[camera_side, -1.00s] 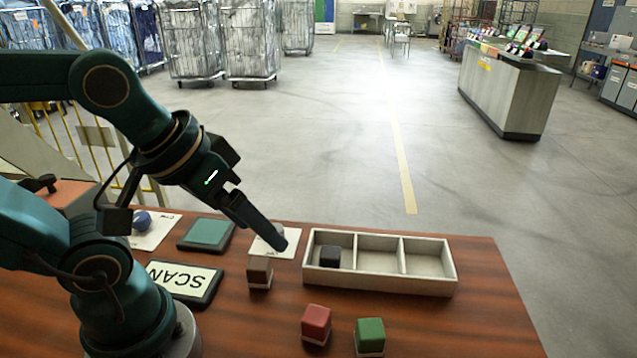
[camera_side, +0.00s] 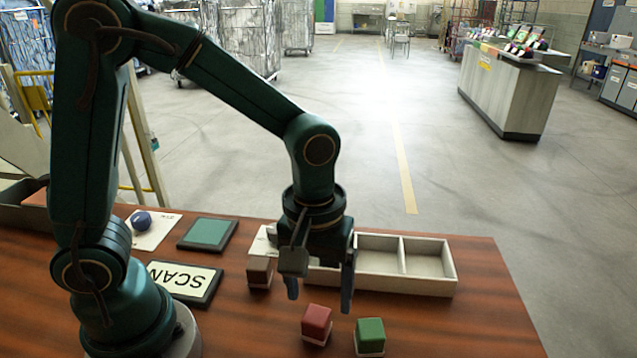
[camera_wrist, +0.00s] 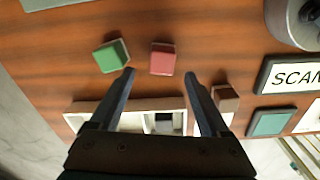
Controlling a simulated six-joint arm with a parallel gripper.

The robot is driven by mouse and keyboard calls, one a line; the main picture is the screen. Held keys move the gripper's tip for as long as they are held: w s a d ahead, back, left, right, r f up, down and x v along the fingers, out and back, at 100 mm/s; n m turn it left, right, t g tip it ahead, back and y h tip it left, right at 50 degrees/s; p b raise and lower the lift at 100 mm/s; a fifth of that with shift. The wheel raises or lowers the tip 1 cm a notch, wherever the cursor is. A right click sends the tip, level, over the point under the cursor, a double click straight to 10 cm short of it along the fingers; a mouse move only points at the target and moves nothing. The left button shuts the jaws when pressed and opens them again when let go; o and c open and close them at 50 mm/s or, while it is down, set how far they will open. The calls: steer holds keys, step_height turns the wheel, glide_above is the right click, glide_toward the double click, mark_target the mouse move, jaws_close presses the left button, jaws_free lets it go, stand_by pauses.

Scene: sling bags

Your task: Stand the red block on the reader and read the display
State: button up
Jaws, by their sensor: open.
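The red block (camera_side: 316,324) stands on the wooden table near its front edge, left of the green block (camera_side: 369,337). It also shows in the wrist view (camera_wrist: 163,58), ahead of and between my fingertips. The reader, a dark-framed pad marked SCAN (camera_side: 183,281), lies on the table near my base, with nothing on it. The display (camera_side: 208,233) is a dark-framed panel with a plain green-teal face and no readable text. My gripper (camera_side: 319,292) points down, open and empty, above and behind the red block. It also shows in the wrist view (camera_wrist: 160,75).
A brown block (camera_side: 259,273) stands right of the reader. A three-compartment tray (camera_side: 428,285) is behind the blocks, partly hidden by my gripper; the wrist view shows a dark block (camera_wrist: 164,122) in it. A blue round object (camera_side: 141,221) sits on a white card (camera_side: 158,237).

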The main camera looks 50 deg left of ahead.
mark_target(316, 315)
steer(key=shift+s+d+f, duration=0.1)
steer(key=shift+s+f, duration=0.2)
steer(key=shift+f, duration=2.65)
jaws_close()
steer(key=shift+r, duration=0.1)
